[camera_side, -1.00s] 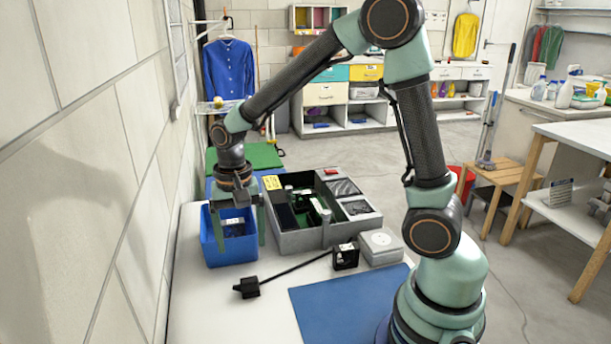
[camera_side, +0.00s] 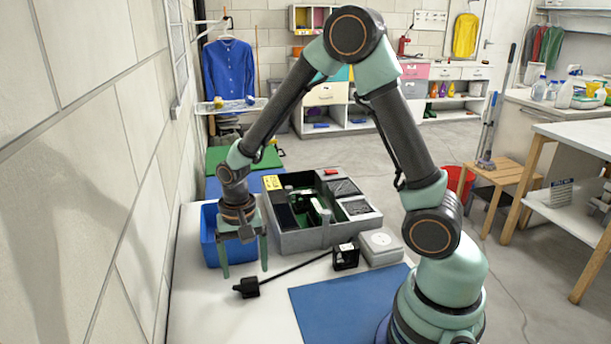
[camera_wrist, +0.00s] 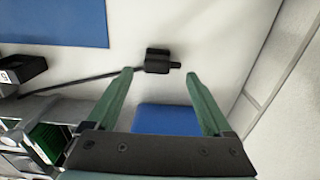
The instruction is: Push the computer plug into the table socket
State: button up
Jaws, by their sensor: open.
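The black plug (camera_side: 247,287) lies on the white table in the side view, with its cable running right to a black box-shaped socket (camera_side: 345,257). In the wrist view the plug (camera_wrist: 158,62) lies beyond and between the fingertips, and part of the socket box (camera_wrist: 20,74) shows at the left edge. My gripper (camera_side: 245,274) is open and empty, pointing down above the table behind the plug, in front of the blue bin. Its two green fingers show apart in the wrist view (camera_wrist: 158,72). Neither finger touches the plug.
A blue bin (camera_side: 210,250) stands behind my gripper. A grey compartment box (camera_side: 290,241) and a small white box (camera_side: 381,248) stand to the right. A blue mat (camera_side: 345,305) lies at the front right. The wall is close on the left.

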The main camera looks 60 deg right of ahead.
aim_at(249, 279)
jog(key=shift+s+d+f, duration=0.15)
jog(key=shift+f, duration=2.5)
jog(key=c, duration=1.3)
